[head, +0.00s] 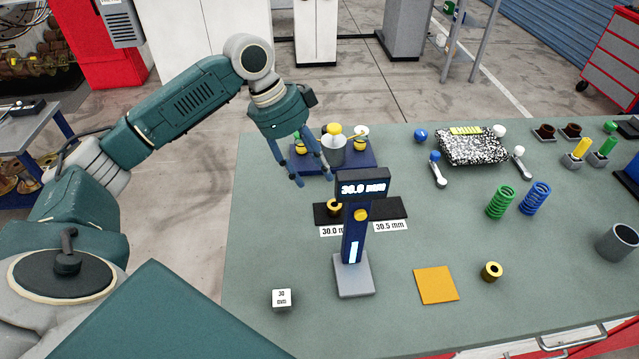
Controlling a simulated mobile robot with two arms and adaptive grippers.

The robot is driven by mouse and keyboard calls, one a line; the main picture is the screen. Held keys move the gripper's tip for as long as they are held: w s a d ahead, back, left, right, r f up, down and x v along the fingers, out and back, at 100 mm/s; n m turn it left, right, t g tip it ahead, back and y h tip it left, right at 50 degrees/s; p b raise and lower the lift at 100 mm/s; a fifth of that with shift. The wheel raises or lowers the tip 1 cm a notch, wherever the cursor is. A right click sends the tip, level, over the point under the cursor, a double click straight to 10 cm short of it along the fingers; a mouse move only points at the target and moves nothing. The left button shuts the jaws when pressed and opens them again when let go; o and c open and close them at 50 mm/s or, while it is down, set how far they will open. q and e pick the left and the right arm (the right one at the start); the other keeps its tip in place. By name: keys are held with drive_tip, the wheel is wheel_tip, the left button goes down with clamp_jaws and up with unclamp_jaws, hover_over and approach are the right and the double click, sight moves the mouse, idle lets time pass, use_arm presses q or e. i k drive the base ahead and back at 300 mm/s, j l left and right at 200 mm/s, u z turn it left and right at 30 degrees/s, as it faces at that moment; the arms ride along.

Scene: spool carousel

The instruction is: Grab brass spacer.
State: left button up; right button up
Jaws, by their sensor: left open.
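One brass spacer (491,271), a short gold ring with a dark hole, stands on the green bench top right of the orange square pad (436,285). Another brass ring (335,207) sits on the left part of a black tray, behind the label reading 30.0 mm; the gauge partly hides the tray. My left gripper (312,178) is open and empty, fingers pointing down, above the bench in front of the blue carousel tray. It is behind and left of the gauge, well away from the spacer by the pad. My right gripper is out of view.
The blue gauge (354,235), its display reading 30.0 mm, stands mid-bench. A white 30 mm block (282,299) is front left. Green (500,202) and blue (535,198) springs stand behind the spacer; a grey cup (618,243) is right. The bench around the spacer is clear.

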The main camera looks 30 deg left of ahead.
sight(493, 270)
drive_tip(key=k+j, duration=0.1)
drive_tip(key=k, duration=0.4)
drive_tip(key=k+j, duration=0.15)
drive_tip(key=k, duration=0.35)
drive_tip(key=k+j, duration=0.1)
drive_tip(key=k, duration=0.4)
